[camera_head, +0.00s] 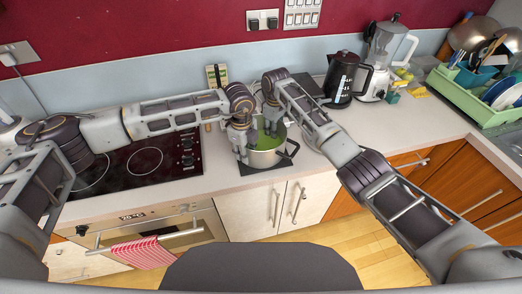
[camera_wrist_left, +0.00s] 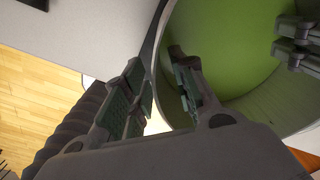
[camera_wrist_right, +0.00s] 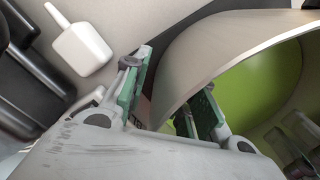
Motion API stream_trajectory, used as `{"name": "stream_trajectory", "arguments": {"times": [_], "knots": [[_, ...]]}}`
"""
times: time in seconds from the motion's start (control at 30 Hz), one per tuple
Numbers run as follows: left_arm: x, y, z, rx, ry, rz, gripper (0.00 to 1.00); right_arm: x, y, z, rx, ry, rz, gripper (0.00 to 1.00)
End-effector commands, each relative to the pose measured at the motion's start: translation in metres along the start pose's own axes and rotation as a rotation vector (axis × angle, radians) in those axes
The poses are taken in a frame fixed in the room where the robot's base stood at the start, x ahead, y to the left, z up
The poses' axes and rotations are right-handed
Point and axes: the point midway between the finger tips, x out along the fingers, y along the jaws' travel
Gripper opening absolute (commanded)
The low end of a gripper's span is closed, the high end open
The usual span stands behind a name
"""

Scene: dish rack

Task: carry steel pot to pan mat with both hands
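The steel pot (camera_head: 265,159), with a green inside, is on the counter right of the hob. My left gripper (camera_head: 240,152) is at the pot's left rim. In the left wrist view its fingers (camera_wrist_left: 160,85) straddle the pot wall, apart, one inside. My right gripper (camera_head: 271,128) is at the far rim. In the right wrist view its fingers (camera_wrist_right: 170,100) are also apart around the wall (camera_wrist_right: 185,75). The pot's far side is partly hidden by the grippers.
The black hob (camera_head: 140,160) lies to the left. A dark flat item (camera_head: 308,86), a black kettle (camera_head: 343,80) and a blender (camera_head: 383,60) stand behind to the right. A green dish rack (camera_head: 475,100) is at far right. The counter right of the pot is clear.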

Motion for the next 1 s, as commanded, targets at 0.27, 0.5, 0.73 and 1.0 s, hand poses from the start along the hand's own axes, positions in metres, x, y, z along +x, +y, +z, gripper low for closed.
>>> {"name": "stream_trajectory", "arguments": {"times": [0.27, 0.5, 0.73, 1.0], "knots": [[-0.003, -0.001, 0.0, 0.0, 0.0, -0.002, 0.27, 0.0, -0.001, -0.001, -0.002, 0.001, -0.002, 0.27], [-0.022, -0.001, 0.001, -0.001, 0.0, -0.003, 0.27, 0.0, -0.002, -0.001, -0.002, 0.001, -0.002, 0.27], [-0.054, -0.001, 0.0, 0.0, 0.0, -0.004, 0.27, 0.0, -0.002, -0.001, -0.002, 0.001, -0.002, 0.27], [-0.093, -0.001, 0.0, 0.0, -0.001, -0.002, 0.27, 0.0, -0.002, -0.001, -0.003, 0.001, -0.003, 0.27]]}}
